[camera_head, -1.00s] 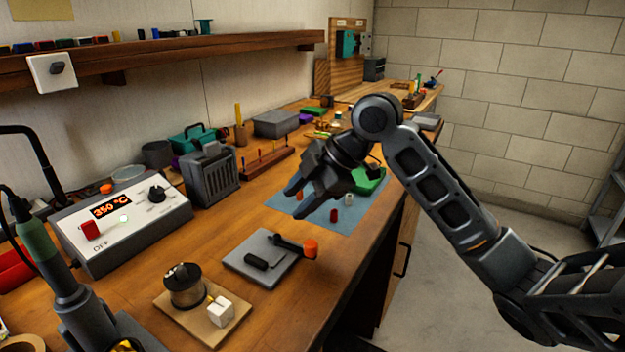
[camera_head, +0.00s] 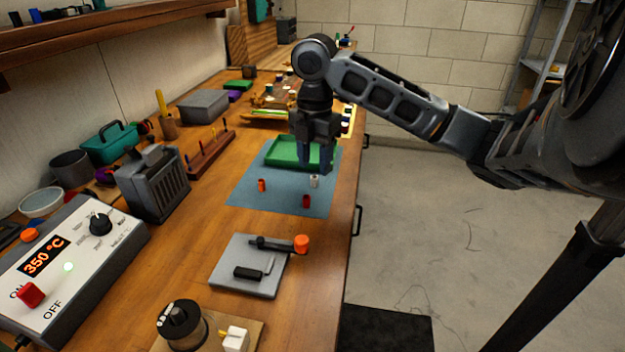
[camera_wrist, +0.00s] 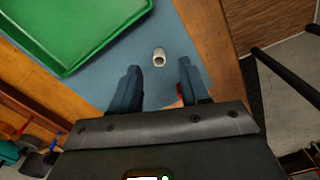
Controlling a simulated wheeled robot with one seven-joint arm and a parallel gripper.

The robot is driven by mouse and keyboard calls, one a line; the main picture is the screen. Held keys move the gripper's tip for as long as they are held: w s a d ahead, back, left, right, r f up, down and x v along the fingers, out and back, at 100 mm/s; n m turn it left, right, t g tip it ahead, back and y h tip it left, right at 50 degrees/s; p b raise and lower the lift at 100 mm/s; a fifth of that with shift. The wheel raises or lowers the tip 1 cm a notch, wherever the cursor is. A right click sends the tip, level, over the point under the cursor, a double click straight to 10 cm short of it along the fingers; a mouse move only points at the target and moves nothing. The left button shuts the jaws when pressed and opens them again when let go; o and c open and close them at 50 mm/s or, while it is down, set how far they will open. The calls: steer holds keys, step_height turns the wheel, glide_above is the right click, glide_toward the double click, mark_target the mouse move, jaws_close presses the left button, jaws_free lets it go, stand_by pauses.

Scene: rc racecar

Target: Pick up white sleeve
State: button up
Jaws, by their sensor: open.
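The white sleeve (camera_head: 315,181) is a small pale hollow cylinder on the blue mat (camera_head: 243,193), near the mat's right edge. It also shows in the wrist view (camera_wrist: 159,57), just beyond my fingertips and between their lines, with its open end visible. My gripper (camera_head: 316,170) points down above the mat, close to the sleeve in the head view. In the wrist view my gripper (camera_wrist: 160,70) is open and empty, its two fingers apart. The sleeve is not between the fingers. The exact height of the fingertips above the mat is hard to tell.
A green tray (camera_head: 278,160) lies on the mat behind my gripper. The bench's right edge is close.

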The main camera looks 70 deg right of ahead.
mark_target(314, 185)
steer(key=shift+f, duration=1.75)
jaws_close()
